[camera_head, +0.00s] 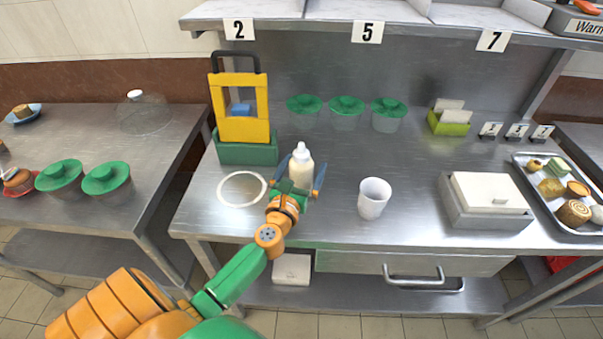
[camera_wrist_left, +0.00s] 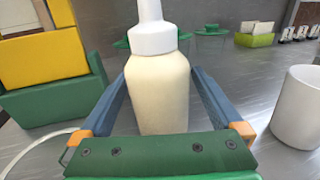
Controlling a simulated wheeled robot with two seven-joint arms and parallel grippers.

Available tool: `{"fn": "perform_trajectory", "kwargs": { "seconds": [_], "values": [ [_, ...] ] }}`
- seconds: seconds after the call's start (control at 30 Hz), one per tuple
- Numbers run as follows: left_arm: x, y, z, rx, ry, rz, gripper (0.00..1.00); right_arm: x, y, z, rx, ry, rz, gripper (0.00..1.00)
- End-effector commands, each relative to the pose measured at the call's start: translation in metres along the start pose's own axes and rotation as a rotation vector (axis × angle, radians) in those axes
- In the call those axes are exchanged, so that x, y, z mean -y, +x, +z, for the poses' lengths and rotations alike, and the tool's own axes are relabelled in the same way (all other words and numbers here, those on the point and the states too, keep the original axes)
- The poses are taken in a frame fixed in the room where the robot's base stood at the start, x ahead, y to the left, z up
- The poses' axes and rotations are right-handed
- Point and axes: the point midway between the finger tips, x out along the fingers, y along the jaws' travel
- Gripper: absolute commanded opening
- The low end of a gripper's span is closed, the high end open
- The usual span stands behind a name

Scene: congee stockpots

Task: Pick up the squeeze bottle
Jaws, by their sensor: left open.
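The squeeze bottle (camera_head: 301,167) is cream coloured with a white cap and nozzle. It stands upright on the steel counter (camera_head: 330,229). My left gripper (camera_head: 303,186) is open, with one blue finger on each side of the bottle. In the left wrist view the bottle (camera_wrist_left: 158,90) stands between the fingers, with gaps visible on both sides. The bottle's base is hidden behind the green palm of the gripper. My right gripper is not in view.
A white cup (camera_head: 373,198) stands right of the bottle. A round white-rimmed opening or dish (camera_head: 241,190) lies to the left. A green and yellow caddy (camera_head: 247,152) stands behind left. Green-lidded containers (camera_head: 346,106) line the back. A white-lidded box (camera_head: 490,193) sits further right.

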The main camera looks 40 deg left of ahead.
Motion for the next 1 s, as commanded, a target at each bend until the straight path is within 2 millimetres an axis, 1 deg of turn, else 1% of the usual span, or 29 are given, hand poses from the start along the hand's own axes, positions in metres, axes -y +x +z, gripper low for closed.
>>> {"fn": "perform_trajectory", "kwargs": {
  "seconds": [0.03,0.1,0.27,0.3,0.37,0.4,0.5,0.73,0.83,0.93,1.0],
  "values": [
    [0.000,0.007,0.000,0.001,0.000,0.000,1.00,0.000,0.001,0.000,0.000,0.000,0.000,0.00],
    [0.000,0.011,0.000,0.001,0.000,0.000,1.00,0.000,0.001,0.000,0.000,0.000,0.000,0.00],
    [0.000,0.011,-0.001,-0.001,0.000,0.000,1.00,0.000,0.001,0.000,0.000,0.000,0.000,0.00],
    [0.000,0.011,-0.001,-0.001,0.000,0.000,0.97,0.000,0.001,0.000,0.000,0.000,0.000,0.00],
    [0.000,0.011,-0.001,-0.001,0.000,0.000,0.81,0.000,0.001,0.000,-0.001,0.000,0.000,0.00],
    [0.000,0.011,-0.001,-0.001,0.000,0.000,0.70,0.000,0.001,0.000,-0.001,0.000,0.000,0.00],
    [0.000,0.011,-0.001,-0.001,0.000,0.000,0.46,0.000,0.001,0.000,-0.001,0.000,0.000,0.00],
    [0.000,0.011,0.000,0.000,0.000,0.000,0.46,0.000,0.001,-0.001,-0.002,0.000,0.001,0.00],
    [0.000,0.011,0.004,0.000,0.000,0.000,0.46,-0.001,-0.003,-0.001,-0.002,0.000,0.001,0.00],
    [0.000,0.011,0.018,0.001,0.001,0.000,0.46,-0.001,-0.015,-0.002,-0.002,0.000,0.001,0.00],
    [0.000,0.011,0.034,0.001,0.001,0.000,0.46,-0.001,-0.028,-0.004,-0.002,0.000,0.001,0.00]
  ]
}}
